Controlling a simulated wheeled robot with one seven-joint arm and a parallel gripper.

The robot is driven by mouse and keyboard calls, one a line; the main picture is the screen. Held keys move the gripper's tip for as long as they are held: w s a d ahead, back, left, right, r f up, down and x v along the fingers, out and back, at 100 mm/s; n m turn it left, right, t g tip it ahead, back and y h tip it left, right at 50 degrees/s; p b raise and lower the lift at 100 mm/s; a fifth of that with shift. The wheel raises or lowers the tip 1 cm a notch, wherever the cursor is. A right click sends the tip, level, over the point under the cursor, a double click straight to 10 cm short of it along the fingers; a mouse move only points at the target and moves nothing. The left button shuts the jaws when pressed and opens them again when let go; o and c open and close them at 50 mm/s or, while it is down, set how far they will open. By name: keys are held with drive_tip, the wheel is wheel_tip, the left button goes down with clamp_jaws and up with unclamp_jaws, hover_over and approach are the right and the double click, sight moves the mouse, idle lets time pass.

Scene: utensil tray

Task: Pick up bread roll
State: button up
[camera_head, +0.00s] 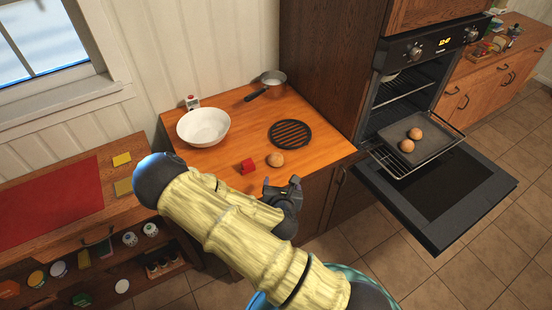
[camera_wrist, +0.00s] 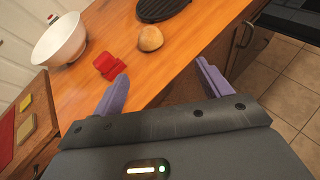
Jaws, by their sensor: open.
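A round tan bread roll (camera_head: 275,159) lies on the wooden counter, near its front edge, just right of a small red object (camera_head: 248,166). The roll also shows in the wrist view (camera_wrist: 150,38), ahead of the fingers and apart from them. My gripper (camera_head: 283,186) is in front of the counter edge, a short way from the roll. In the wrist view its two purple fingers (camera_wrist: 160,88) are spread wide with nothing between them. Two more rolls (camera_head: 411,140) lie on a dark baking tray (camera_head: 433,150) at the open oven.
The oven door (camera_head: 432,190) hangs open at the right. A lower cabinet with a red mat (camera_head: 50,200) stands at the left.

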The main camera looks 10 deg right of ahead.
sight(277, 161)
drive_tip(key=n, duration=0.1)
drive_tip(key=n+t, duration=0.1)
drive_tip(key=shift+w+a+r+n+y, duration=0.2)
drive_tip(key=shift+a+r+n+y, duration=0.1)
drive_tip(key=shift+a, duration=0.1)
drive_tip(key=shift+w+f+b, duration=0.1)
drive_tip(key=shift+f+b, duration=0.05)
drive_tip(key=shift+b, duration=0.15)
drive_tip(key=b+x, duration=0.2)
drive_tip(key=b, duration=0.4)
drive_tip(key=shift+a+f, duration=0.1)
drive_tip(key=shift+w+f+b, duration=0.1)
drive_tip(key=shift+b, duration=0.75)
drive_tip(key=p+x, duration=0.1)
drive_tip(key=x, duration=0.8)
drive_tip(key=shift+w, duration=0.25)
